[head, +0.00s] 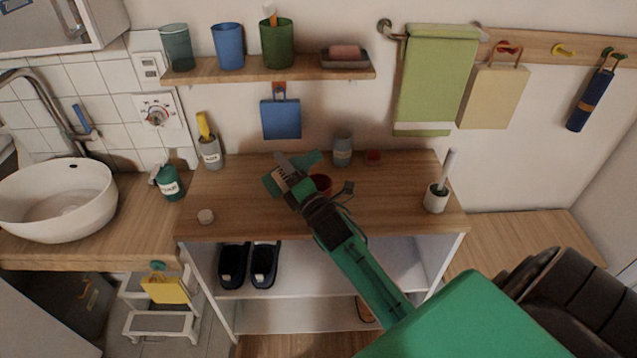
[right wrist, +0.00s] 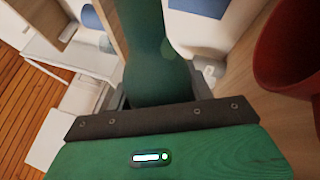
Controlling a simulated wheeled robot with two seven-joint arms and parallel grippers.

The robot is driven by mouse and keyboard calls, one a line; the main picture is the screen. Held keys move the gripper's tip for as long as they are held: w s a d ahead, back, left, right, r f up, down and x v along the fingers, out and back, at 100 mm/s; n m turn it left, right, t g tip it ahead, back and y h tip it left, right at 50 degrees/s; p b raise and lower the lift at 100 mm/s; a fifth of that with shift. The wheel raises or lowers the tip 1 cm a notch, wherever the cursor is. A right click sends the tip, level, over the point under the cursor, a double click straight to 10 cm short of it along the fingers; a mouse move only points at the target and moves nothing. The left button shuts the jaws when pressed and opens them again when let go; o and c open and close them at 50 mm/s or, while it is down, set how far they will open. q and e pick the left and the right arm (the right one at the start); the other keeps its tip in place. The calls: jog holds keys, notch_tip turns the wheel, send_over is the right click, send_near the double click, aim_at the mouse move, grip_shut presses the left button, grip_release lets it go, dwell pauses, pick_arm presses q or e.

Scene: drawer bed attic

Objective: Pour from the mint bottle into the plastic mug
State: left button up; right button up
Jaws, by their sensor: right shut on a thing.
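The mint bottle (head: 283,177), teal with a pale lettered label, is in my right gripper (head: 299,191), above the wooden top. In the right wrist view its green body (right wrist: 155,65) sits between the fingers. It looks tilted in the head view, but its mouth is hard to make out. The red mug (head: 322,183) stands on the wooden top just right of the gripper, partly hidden by it. In the right wrist view the mug (right wrist: 291,50) is large and close at the right, apart from the bottle. No liquid shows. My left gripper is out of view.
A white pot with a brush (head: 436,198) stands at the right end of the top. A shelf (head: 270,70) with cups hangs above.

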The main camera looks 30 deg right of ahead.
jog(key=shift+a+f+m+h, duration=0.15)
jog(key=shift+m+h, duration=0.45)
jog(key=shift+m, duration=0.7)
dwell(1.5)
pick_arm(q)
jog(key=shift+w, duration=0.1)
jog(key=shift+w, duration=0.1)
pick_arm(e)
jog(key=shift+f, duration=0.1)
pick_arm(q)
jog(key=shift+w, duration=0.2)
pick_arm(e)
jog(key=shift+f, duration=0.1)
pick_arm(q)
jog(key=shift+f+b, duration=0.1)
jog(key=shift+b, duration=0.25)
pick_arm(e)
jog(key=shift+f+m, duration=0.2)
jog(key=shift+m, duration=0.1)
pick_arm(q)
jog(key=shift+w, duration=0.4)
pick_arm(e)
jog(key=shift+f, duration=0.2)
